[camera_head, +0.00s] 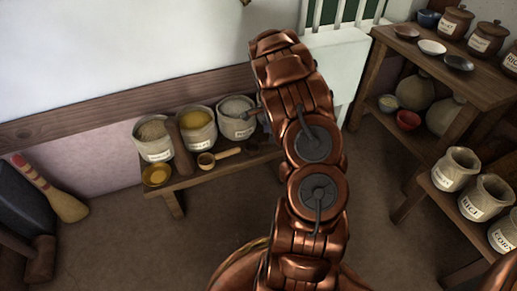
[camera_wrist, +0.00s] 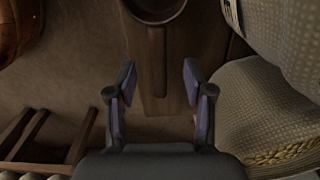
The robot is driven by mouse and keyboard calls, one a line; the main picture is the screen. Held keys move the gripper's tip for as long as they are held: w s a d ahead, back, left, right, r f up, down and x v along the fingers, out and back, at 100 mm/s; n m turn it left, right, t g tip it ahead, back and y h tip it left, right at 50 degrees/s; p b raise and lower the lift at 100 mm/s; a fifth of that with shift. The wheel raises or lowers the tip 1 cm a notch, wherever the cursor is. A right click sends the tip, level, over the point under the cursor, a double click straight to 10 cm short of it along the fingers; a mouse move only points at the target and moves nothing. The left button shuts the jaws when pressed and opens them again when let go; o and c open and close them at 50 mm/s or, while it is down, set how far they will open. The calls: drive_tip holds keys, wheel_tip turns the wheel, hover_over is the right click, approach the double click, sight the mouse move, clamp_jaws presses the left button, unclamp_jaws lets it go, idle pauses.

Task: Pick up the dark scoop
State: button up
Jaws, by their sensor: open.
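The dark scoop (camera_wrist: 157,12) shows at the top edge of the wrist view, its round bowl partly cut off. A narrow dark strip that looks like its handle runs down the wooden bench from the bowl. My gripper (camera_wrist: 159,68) is open and empty, its two fingers on either side of this strip in the picture; I cannot tell the height gap. In the head view a dark shape that looks like the scoop (camera_head: 253,147) lies at the bench's right end, partly hidden by my arm.
The low bench (camera_head: 174,203) holds several labelled sacks, a light wooden scoop (camera_head: 207,161) and a yellow bowl (camera_head: 156,174). In the wrist view a woven sack (camera_wrist: 255,115) stands close right of my gripper. Shelves (camera_head: 372,80) with jars stand right.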

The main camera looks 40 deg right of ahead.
sight(265, 144)
drive_tip(key=f+b, duration=0.1)
drive_tip(key=f, duration=0.3)
drive_tip(key=shift+s+d+f+b, duration=0.1)
drive_tip(key=shift+s+f+b, duration=0.15)
drive_tip(key=shift+b, duration=0.1)
drive_tip(key=shift+c, duration=0.2)
clamp_jaws()
